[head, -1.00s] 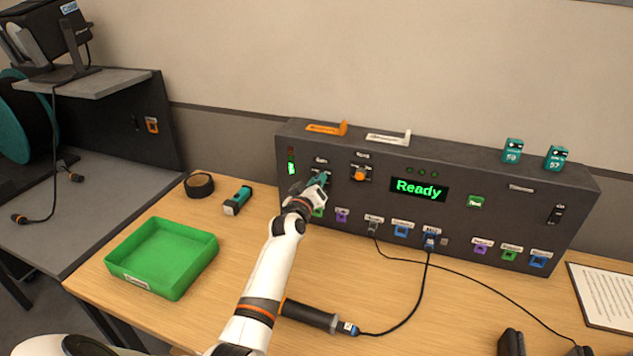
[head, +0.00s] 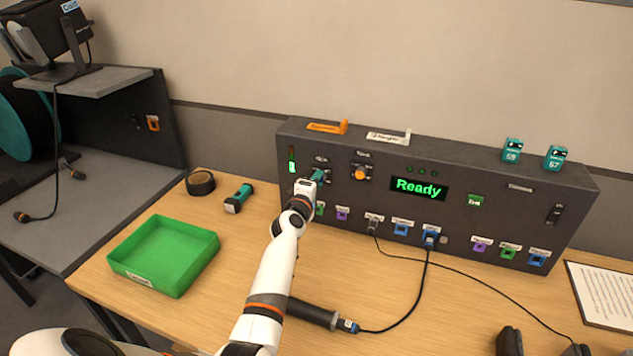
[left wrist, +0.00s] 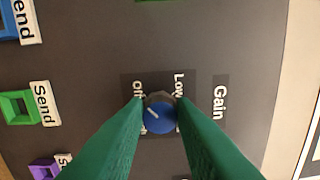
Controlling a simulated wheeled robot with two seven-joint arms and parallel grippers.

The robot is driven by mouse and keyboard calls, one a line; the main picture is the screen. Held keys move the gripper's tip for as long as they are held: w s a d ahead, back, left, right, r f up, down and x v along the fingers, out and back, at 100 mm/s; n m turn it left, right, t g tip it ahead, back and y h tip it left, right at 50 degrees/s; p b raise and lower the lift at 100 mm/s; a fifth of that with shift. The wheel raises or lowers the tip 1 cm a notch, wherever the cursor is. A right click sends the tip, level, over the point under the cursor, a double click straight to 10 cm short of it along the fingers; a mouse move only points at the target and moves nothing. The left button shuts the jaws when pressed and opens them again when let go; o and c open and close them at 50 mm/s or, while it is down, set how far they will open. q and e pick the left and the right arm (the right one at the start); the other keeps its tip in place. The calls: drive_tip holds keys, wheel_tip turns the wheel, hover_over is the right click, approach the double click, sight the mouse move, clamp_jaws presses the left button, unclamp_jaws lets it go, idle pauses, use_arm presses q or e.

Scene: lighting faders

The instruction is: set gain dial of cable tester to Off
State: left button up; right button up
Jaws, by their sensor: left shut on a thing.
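The cable tester (head: 450,215) is a dark upright panel at the back of the table, with a green "Ready" display (head: 419,188). Its gain dial (left wrist: 159,114) is a blue knob in the left wrist view, with a white pointer line on its upper-left part. The "Off" label (left wrist: 138,90) is up and left of the dial, and the "Low" label (left wrist: 179,85) is up and right. My left gripper (head: 320,175) is at the panel's left part. Its teal fingers, also in the left wrist view (left wrist: 160,108), are shut on the dial and hide the lower labels. My right gripper is not in view.
An orange knob (head: 360,174) is just right of my left gripper. Coloured sockets (head: 401,229) line the panel's lower edge, some with cables plugged in. A green tray (head: 165,255), a tape roll (head: 200,183) and a teal-black tool (head: 238,199) are on the left.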

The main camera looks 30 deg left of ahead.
use_arm(q)
drive_tip(key=shift+n, duration=0.5)
drive_tip(key=o, duration=1)
drive_tip(key=v, duration=1.2)
drive_tip(key=shift+d+f, duration=0.1)
